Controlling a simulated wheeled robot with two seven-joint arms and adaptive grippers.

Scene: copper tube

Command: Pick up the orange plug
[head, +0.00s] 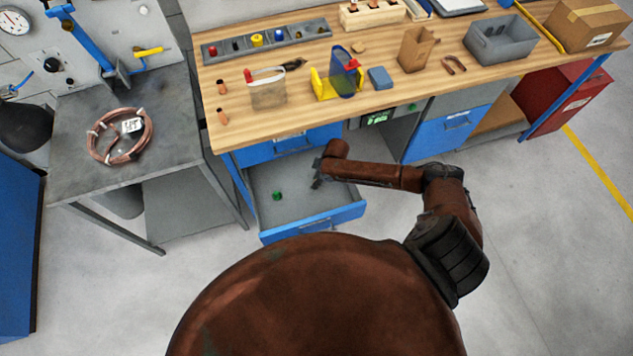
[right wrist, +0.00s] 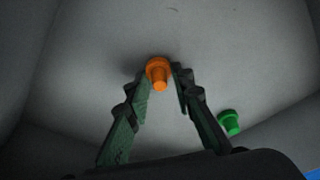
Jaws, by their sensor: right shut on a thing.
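The orange plug (right wrist: 158,73) shows in the right wrist view between the tips of my right gripper (right wrist: 159,76). The gripper is shut on the plug, one finger on each side. In the head view my right gripper (head: 317,181) reaches down into the open drawer (head: 300,205), and the plug cannot be made out there. A green plug (right wrist: 230,122) lies apart on the drawer floor, right of the fingers; it also shows in the head view (head: 277,196). My left gripper is not in view.
The drawer's blue front (head: 315,222) and its walls surround the gripper. The wooden bench top (head: 300,115) overhangs behind, with a yellow and blue holder (head: 342,80) and a grey bin (head: 500,40). A grey side table (head: 75,165) with a copper coil (head: 103,153) stands left.

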